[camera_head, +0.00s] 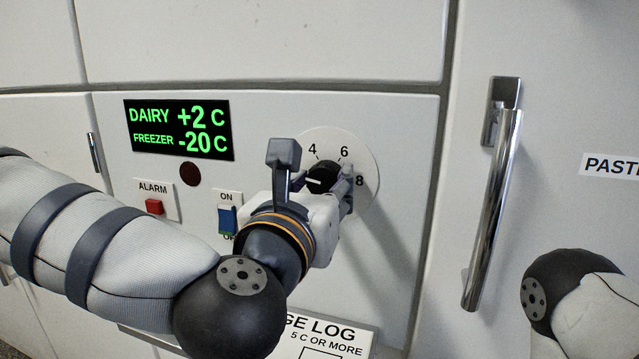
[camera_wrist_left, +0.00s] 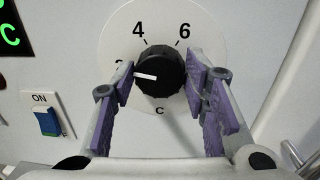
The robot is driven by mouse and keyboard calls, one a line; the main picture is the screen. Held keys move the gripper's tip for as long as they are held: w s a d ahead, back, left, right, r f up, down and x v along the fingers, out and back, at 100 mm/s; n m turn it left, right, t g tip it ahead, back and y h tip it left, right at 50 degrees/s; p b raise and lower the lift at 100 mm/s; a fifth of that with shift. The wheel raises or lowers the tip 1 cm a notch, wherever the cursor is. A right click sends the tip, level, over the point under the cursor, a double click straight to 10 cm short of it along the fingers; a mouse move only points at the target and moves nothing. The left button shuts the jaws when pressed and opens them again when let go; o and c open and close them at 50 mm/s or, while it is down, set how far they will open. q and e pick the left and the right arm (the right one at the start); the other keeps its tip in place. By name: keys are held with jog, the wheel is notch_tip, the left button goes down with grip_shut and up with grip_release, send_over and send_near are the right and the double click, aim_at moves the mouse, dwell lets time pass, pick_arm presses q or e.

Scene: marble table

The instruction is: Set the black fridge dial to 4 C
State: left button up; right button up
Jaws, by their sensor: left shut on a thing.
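The black dial (camera_head: 322,177) sits on a round white plate with numbers (camera_head: 365,150) on the fridge panel. In the left wrist view the dial (camera_wrist_left: 158,72) has a white pointer line directed left, close to the partly hidden 2; the 4 is at its upper left and the 6 at its upper right. My left gripper (camera_head: 325,186) is shut on the dial, with one purple-padded finger on each side in the left wrist view (camera_wrist_left: 160,78). The display (camera_head: 180,130) reads DAIRY +2 C and FREEZER -20 C. My right gripper is out of view.
A red alarm switch (camera_head: 154,207) and a blue ON switch (camera_head: 228,220) are left of the dial. A long metal door handle (camera_head: 492,210) stands out to the right. A printed log sheet (camera_head: 325,338) is below. Part of my right arm shows at lower right.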

pick_arm(q)
jog(key=m, duration=0.5)
jog(key=shift+m, duration=0.3)
jog(key=shift+d+m+h, duration=0.1)
jog(key=shift+m+h, duration=0.3)
jog(key=shift+m, duration=1.8)
jog(key=o, duration=1.2)
jog(key=shift+w+f, duration=0.1)
jog(key=shift+c, duration=0.2)
notch_tip(320, 180, up, 10)
